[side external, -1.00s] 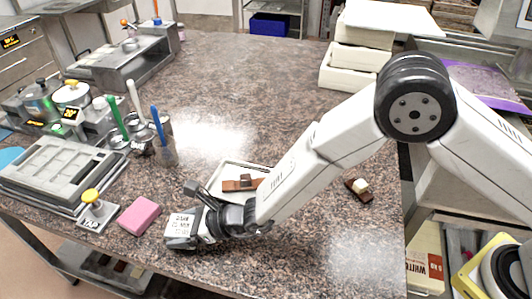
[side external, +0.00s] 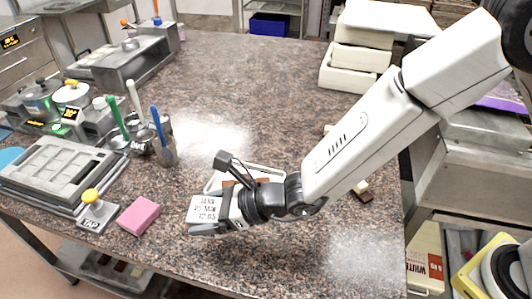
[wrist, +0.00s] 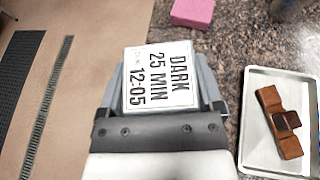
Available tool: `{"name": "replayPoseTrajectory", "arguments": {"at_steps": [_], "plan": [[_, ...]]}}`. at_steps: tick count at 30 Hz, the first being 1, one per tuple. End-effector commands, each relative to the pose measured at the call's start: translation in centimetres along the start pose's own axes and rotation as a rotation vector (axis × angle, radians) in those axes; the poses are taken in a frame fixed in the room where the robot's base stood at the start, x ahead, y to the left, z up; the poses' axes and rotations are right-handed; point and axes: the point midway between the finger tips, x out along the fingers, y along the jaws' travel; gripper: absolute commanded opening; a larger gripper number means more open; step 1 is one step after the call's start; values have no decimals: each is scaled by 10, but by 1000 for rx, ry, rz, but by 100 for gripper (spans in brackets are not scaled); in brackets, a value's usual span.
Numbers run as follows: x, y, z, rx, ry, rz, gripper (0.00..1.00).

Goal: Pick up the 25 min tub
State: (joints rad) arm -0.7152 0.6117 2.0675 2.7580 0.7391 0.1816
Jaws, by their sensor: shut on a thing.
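The tub has a white lid (wrist: 160,76) printed "DARK 25 MIN 12:05", and it fills the space between the jaws in the wrist view. In the side external view the same tub (side external: 203,208) shows at the end of my arm. My gripper (side external: 213,216) is shut on the tub, with one dark finger on each side of it; it also shows in the wrist view (wrist: 161,92). The tub appears raised above the counter near its front edge. Its lower part is mostly hidden by the jaws.
A pink sponge (side external: 138,215) lies left of the tub, beside the yellow-knobbed TAP block (side external: 98,211). A white tray (wrist: 246,128) with brown chocolate pieces (wrist: 281,121) sits behind my gripper. A grey mould (side external: 52,170) stands at left. The far middle counter is clear.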

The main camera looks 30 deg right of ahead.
Motion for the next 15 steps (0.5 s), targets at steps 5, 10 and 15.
{"name": "replayPoseTrajectory", "arguments": {"at_steps": [5, 10, 15], "plan": [[-29, 9, 3, 0, -2, 0, 20], [-48, 15, 4, 0, -3, 0, 20], [-61, 18, 3, 0, -1, 0, 20]]}}
